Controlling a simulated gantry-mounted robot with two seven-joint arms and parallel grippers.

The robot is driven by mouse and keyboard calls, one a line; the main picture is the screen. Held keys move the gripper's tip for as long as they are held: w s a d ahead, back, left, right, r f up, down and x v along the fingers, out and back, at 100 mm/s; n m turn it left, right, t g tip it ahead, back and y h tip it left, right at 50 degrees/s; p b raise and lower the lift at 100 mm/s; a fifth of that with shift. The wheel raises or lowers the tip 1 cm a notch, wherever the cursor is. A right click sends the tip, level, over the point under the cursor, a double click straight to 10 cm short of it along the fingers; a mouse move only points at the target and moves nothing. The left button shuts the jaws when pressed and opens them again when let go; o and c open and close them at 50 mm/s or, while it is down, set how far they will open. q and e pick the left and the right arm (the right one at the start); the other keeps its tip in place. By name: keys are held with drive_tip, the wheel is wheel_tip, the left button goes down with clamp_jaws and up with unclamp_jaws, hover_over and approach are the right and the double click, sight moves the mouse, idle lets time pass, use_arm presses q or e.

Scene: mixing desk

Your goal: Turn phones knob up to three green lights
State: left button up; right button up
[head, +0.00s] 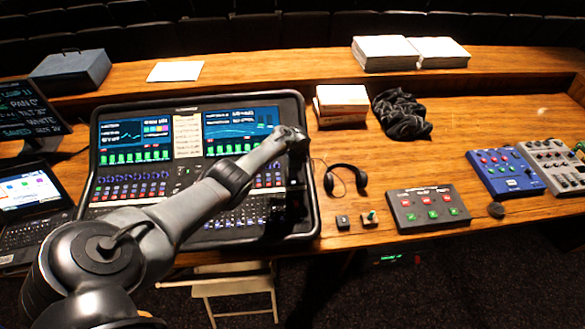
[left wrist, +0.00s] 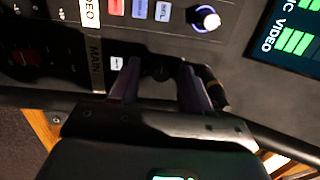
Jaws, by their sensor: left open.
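The mixing desk (head: 225,232) stands on the wooden table, with screens along its top. My left arm reaches across it, and my left gripper (head: 290,212) points down over its right edge, dark and hard to make out. In the left wrist view my left gripper (left wrist: 160,70) is open, its two fingers apart just above the panel. A dark round shape, perhaps a knob, shows dimly between the fingers. A white-lit knob (left wrist: 207,18) stands beyond them, apart from the gripper. I cannot read a phones label. My right gripper is not in view.
Headphones (head: 346,179), a red-and-green button box (head: 428,208) and a blue pedal box (head: 505,171) lie right of the desk. A laptop (head: 32,205) stands at left. A screen with green bars (left wrist: 293,40) shows at the wrist view's upper right.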

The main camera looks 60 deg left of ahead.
use_arm(q)
drive_tip(key=shift+r+p, duration=0.35)
drive_tip(key=shift+r, duration=0.25)
wheel_tip(320, 180, up, 9)
drive_tip(key=d+p, duration=0.2)
drive_tip(key=p, duration=0.1)
drive_tip(key=shift+r+p, duration=0.2)
drive_tip(key=shift+p, duration=0.1)
